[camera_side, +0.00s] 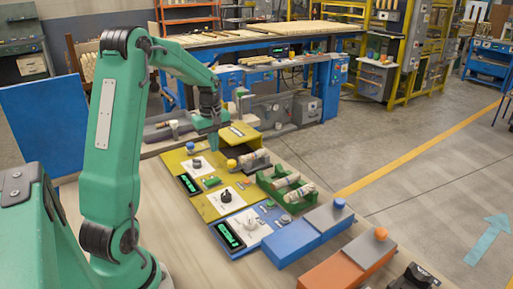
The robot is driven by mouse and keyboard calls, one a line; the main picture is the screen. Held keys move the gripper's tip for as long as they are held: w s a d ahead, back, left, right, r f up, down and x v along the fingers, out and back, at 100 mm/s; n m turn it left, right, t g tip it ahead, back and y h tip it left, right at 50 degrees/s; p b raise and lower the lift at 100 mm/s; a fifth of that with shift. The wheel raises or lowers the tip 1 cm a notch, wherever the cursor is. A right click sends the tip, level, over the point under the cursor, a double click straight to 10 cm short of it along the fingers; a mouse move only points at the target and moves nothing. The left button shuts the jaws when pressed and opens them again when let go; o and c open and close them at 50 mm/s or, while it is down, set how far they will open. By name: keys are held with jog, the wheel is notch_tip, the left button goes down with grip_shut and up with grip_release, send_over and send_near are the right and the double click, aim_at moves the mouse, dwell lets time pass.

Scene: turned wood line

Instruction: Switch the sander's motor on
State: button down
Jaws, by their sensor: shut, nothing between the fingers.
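My gripper (213,146) is shut and empty, pointing down above the far end of a yellow control panel (207,207). Whether its tip touches anything there is hard to tell. The yellow panel carries white plates, a black rotary knob (226,196), a small green part (211,181) and a dark display with green marks (188,184). A blue panel (243,250) in front has a pale knob (249,224) and a lit green display (229,235). No readable label shows which controls belong to the sander.
A green rack (269,191) holds turned wood pieces right of the panels. A blue-and-grey box with a blue button (339,203) and an orange-and-grey box with an orange button (381,233) stand at the front right. Bare bench (190,255) lies left of the panels.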

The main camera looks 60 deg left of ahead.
aim_at(219, 178)
jog(key=f, duration=1)
jog(key=shift+w+f, duration=0.15)
jog(key=shift+w, duration=0.1)
jog(key=shift+f, duration=0.1)
jog(key=shift+w+f+g, duration=0.1)
jog(key=shift+f+g, duration=0.1)
jog(key=shift+g, duration=0.1)
jog(key=shift+r, duration=0.25)
jog(key=shift+r, duration=0.5)
jog(key=shift+r, duration=0.1)
